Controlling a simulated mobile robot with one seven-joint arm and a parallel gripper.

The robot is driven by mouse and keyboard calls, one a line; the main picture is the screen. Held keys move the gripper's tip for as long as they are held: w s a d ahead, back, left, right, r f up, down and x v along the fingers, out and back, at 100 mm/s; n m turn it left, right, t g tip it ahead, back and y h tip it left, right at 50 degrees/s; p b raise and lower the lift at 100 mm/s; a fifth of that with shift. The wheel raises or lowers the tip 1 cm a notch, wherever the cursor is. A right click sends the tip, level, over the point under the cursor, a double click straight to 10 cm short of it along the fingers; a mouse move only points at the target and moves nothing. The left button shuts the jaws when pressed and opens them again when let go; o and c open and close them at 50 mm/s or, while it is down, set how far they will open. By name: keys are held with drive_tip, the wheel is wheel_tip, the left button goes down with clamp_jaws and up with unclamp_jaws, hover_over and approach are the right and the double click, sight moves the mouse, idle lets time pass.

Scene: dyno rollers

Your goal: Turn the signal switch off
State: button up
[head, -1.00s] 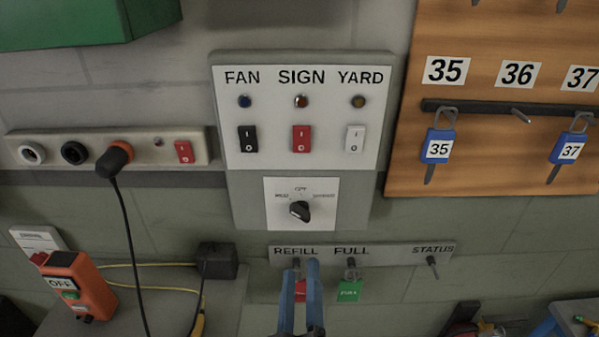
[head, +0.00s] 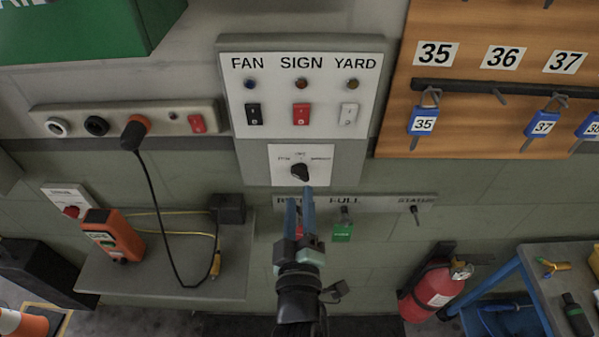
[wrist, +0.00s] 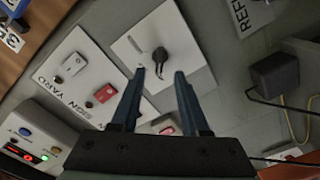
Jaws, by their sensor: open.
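A black rotary knob (head: 300,172) sits on a white plate below the FAN, SIGN and YARD panel. Its small labels are mostly too blurred to read; the middle top one looks like OFF. In the wrist view the knob (wrist: 160,57) is just ahead of and between my fingertips. My gripper (head: 299,196) is open and empty, its fingertips just below the knob in the head view. The gap to the knob is hard to judge. Under the SIGN label is a red rocker switch (head: 301,113); it also shows in the wrist view (wrist: 104,94).
A black FAN rocker (head: 253,114) and a white YARD rocker (head: 348,113) flank the red one. A label strip with hooks (head: 385,208) runs below the knob, partly behind my gripper. A socket strip (head: 75,114) with a plugged cable is left; a key board (head: 480,90) is right.

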sight(300, 178)
drive_tip(key=shift+w+p, duration=0.9)
drive_tip(key=shift+w, duration=2)
drive_tip(key=shift+c, duration=0.2)
clamp_jaws()
